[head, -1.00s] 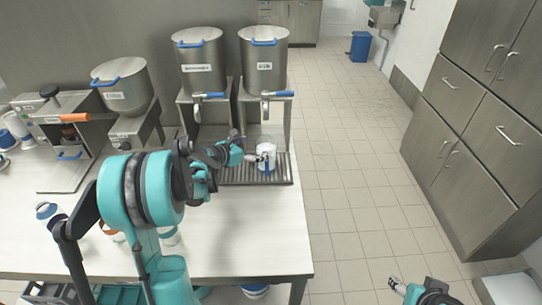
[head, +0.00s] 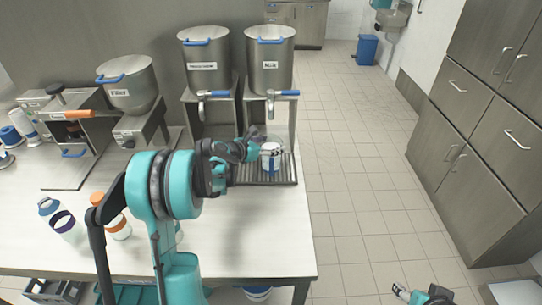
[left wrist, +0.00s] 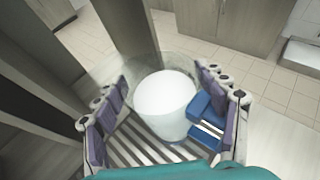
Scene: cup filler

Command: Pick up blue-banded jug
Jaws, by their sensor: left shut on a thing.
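The blue-banded jug (head: 270,160) is white with blue on it and is upright over the drip tray (head: 290,179), below the tap of the right dispenser. My left gripper (head: 262,152) is shut on it from the left. In the left wrist view the jug (left wrist: 164,103) is between the two fingers, with its blue part by the right finger and a clear rim behind. Whether its base touches the tray is hard to tell. My right gripper (head: 401,291) is low at the right, over the floor, too small to read.
Two steel dispensers (head: 206,60) (head: 270,60) with blue-handled taps stand behind the tray. A hopper machine (head: 128,92) is further left. The counter (head: 265,235) before the tray is clear.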

